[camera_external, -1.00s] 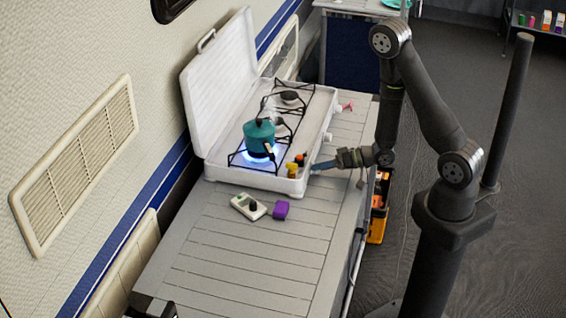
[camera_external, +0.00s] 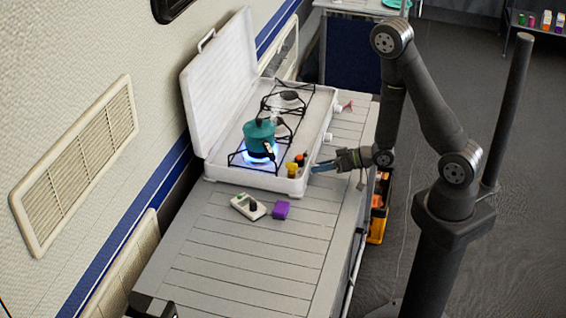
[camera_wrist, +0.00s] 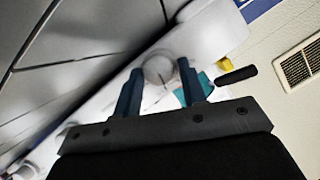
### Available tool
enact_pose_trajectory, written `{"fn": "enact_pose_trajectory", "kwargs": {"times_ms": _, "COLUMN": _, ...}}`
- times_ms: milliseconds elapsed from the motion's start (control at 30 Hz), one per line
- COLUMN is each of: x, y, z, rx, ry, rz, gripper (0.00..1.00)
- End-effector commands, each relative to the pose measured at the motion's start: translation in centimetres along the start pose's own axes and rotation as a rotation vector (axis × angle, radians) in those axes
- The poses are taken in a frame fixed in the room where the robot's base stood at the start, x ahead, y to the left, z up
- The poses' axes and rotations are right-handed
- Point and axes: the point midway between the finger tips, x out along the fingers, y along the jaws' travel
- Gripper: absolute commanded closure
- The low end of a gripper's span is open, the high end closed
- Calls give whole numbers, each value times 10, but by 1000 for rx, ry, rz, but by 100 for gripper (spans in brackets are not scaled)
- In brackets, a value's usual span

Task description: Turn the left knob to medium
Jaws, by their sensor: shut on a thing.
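The white stove (camera_external: 240,182) stands open on the slatted counter, its front facing my arm. The left knob (camera_wrist: 159,69) is round and white and sits between my fingertips in the wrist view; in the external view my fingers cover it. My gripper (camera_external: 318,167), with blue fingers, is shut on this knob, and it also shows in the wrist view (camera_wrist: 160,80). The knob's pointer setting cannot be read clearly. A blue flame burns under the teal kettle (camera_external: 258,136) on the near burner. The other knob (camera_external: 327,137) is farther back on the stove front.
Small yellow (camera_external: 291,169) and orange (camera_external: 300,158) items stand on the stove's near right corner. A white device (camera_external: 247,206) and a purple block (camera_external: 281,210) lie on the counter (camera_external: 240,255). The raised lid (camera_external: 217,85) stands behind the stove. The near counter is mostly clear.

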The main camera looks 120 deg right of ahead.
Motion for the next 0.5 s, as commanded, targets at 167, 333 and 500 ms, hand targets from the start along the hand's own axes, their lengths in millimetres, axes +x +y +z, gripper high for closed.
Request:
{"fn": "enact_pose_trajectory", "kwargs": {"times_ms": 167, "x": 0, "y": 0, "z": 0, "rx": 2, "ry": 0, "rz": 0, "gripper": 58}}
{"fn": "enact_pose_trajectory", "kwargs": {"times_ms": 333, "x": 0, "y": 0, "z": 0, "rx": 2, "ry": 0, "rz": 0, "gripper": 49}}
{"fn": "enact_pose_trajectory", "kwargs": {"times_ms": 500, "x": -1, "y": 0, "z": 0, "rx": 2, "ry": 0, "rz": 0, "gripper": 49}}
